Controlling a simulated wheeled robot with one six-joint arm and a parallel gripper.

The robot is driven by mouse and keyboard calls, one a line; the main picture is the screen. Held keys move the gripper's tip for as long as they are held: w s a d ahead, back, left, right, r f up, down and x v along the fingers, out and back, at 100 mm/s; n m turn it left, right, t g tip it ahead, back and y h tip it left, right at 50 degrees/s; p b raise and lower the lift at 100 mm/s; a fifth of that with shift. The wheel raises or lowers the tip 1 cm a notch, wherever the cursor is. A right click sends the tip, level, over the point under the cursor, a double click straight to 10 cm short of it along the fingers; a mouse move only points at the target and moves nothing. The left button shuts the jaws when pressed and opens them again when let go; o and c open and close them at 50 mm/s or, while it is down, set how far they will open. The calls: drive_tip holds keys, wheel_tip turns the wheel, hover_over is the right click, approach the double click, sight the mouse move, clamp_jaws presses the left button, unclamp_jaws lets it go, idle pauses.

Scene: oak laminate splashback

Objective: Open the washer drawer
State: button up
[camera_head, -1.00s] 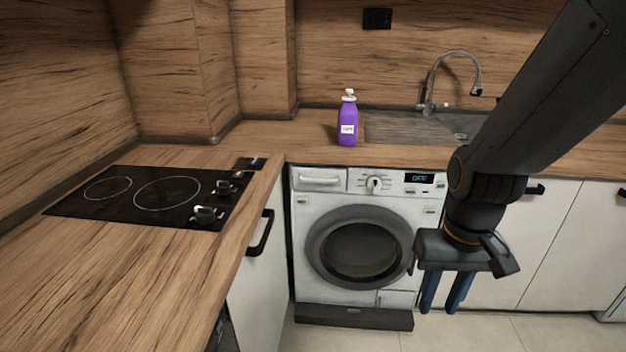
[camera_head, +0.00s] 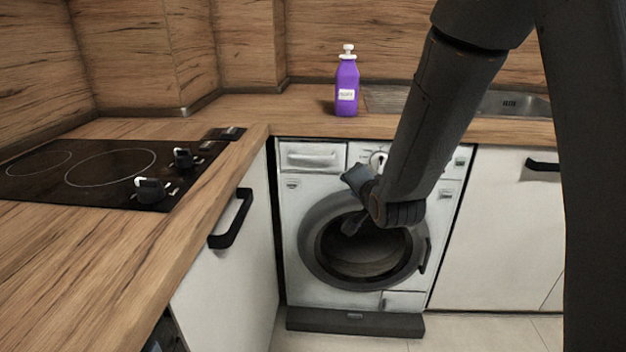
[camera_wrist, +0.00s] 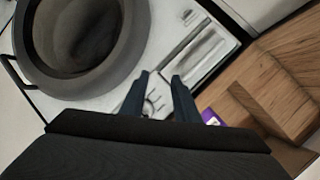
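The washer (camera_head: 312,290) is a white front-loader under the counter. Its drawer (camera_head: 312,157) is the panel with a recessed handle at the machine's top left, and it looks shut and flush. In the wrist view, the drawer (camera_wrist: 200,45) lies beyond and to the right of the fingertips. My gripper (camera_wrist: 160,76) is open, its two dark blue fingers apart with nothing held. The control dial shows between and below the fingertips there.
A purple bottle (camera_head: 346,84) stands on the wooden counter (camera_head: 290,106) above the washer. A cooktop (camera_head: 95,170) is at left. A cabinet handle (camera_head: 232,220) juts out left of the washer. The sink (camera_head: 500,102) is behind my arm.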

sight(311, 158)
drive_tip(key=shift+w+a+r+m+t+y+b, duration=0.2)
drive_tip(key=shift+w+a+m+t+y+b, duration=0.7)
drive_tip(key=shift+w+a, duration=0.95)
drive_tip(key=shift+w+a+r+m+t+y+b, duration=0.25)
drive_tip(key=shift+w+a+m+t+y+b, duration=0.25)
drive_tip(key=shift+w+a+t+b, duration=0.8)
drive_tip(key=shift+w+a+r+m+t+y+b, duration=0.2)
drive_tip(key=shift+w+a+m+t+y+b, duration=0.75)
drive_tip(key=shift+w+a, duration=1.5)
drive_tip(key=shift+w+d+n+g+h, duration=0.15)
drive_tip(key=shift+d+n+g+h, duration=0.1)
drive_tip(key=shift+g, duration=0.1)
clamp_jaws()
